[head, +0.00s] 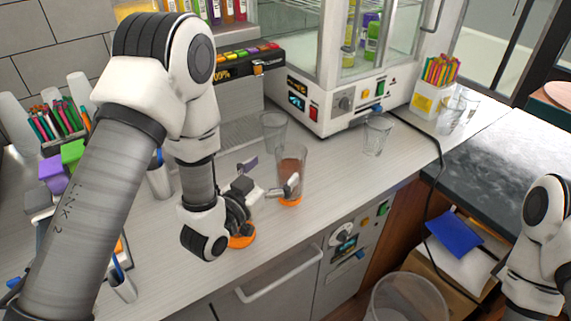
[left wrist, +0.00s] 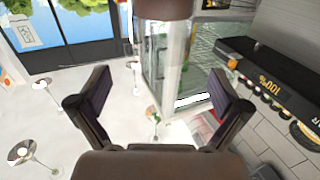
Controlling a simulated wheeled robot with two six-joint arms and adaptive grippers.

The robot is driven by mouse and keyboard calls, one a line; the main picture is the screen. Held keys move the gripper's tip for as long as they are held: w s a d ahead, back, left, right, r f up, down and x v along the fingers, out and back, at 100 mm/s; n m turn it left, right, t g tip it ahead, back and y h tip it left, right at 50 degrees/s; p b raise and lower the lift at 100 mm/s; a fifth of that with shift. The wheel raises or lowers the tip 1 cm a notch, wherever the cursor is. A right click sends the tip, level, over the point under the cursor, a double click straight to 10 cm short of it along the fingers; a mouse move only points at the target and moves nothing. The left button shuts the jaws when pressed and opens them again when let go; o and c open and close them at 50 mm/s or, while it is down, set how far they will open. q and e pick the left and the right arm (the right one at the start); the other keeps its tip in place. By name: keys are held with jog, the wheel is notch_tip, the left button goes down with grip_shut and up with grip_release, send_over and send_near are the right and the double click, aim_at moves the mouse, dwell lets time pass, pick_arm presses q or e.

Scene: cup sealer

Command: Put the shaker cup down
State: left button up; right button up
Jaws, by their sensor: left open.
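The shaker cup (head: 291,163) is a clear tall cup with brown contents. It stands upright on an orange disc (head: 290,202) on the counter in the head view. My left gripper (head: 271,178) is beside the cup, low over the counter, with its fingers spread apart. One finger overlaps the cup's lower part in the picture; I cannot tell whether it touches. In the left wrist view both fingers (left wrist: 158,98) are wide apart with nothing clamped between them. A brown round shape (left wrist: 165,9) at the top edge there may be the cup. My right gripper is outside the views.
Clear glasses (head: 273,128) (head: 377,135) stand behind and to the right of the cup. A second orange disc (head: 241,238) lies under my left wrist. A white machine (head: 345,90) stands at the back. The counter (head: 370,185) right of the cup is mostly free.

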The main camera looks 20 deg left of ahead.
pick_arm(q)
jog(key=p+v, duration=0.3)
jog(key=v, duration=0.3)
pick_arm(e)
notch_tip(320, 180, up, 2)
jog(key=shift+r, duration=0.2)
